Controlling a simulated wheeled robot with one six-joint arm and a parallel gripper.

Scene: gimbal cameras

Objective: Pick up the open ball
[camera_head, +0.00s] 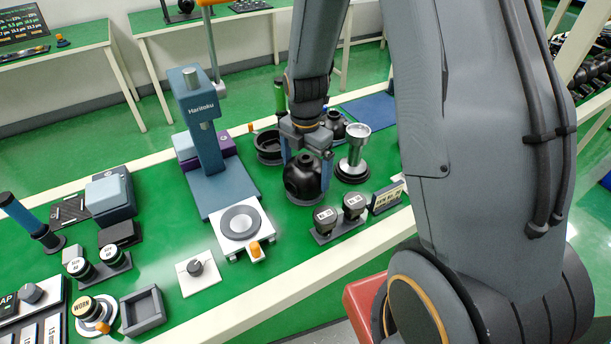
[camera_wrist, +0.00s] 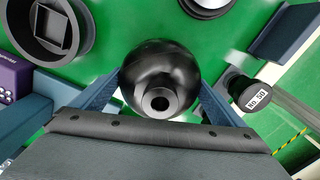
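A second dark ball-like piece (camera_head: 335,123) stands farther back, partly hidden by my arm.
Close by are a chrome-topped pedestal (camera_head: 357,146), two black knobs on a stand (camera_head: 340,222), a dark round dish (camera_head: 268,146) and the blue Haritoku press (camera_head: 203,132). A white plate with a grey disc (camera_head: 241,228) lies to the left. Small patches of green bench between them are clear.

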